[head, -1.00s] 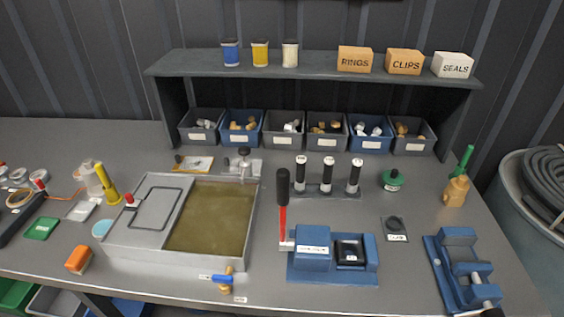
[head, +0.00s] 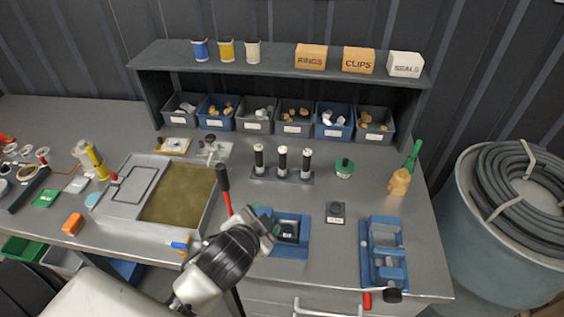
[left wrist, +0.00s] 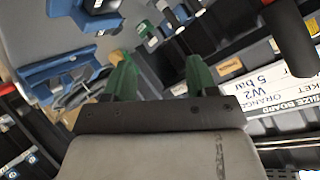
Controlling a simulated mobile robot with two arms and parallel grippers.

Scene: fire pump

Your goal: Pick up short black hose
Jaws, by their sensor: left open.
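I cannot tell for certain which piece is the short black hose. Three upright black cylinders with white tops (head: 282,161) stand in a small rack in the middle of the bench. A coil of dark hose (head: 515,185) lies in the round bin at the right. My left gripper (head: 268,220) is over the blue fixture (head: 290,246) near the bench front. Its two green fingers are apart and empty in the left wrist view (left wrist: 160,78). My right gripper is not in view.
A black-and-red lever (head: 224,182) rises beside the left gripper. The grey basin (head: 125,188) is to its left and the blue vise (head: 382,252) to its right. A shelf (head: 270,66) with parts bins stands behind. Bare bench lies around the cylinder rack.

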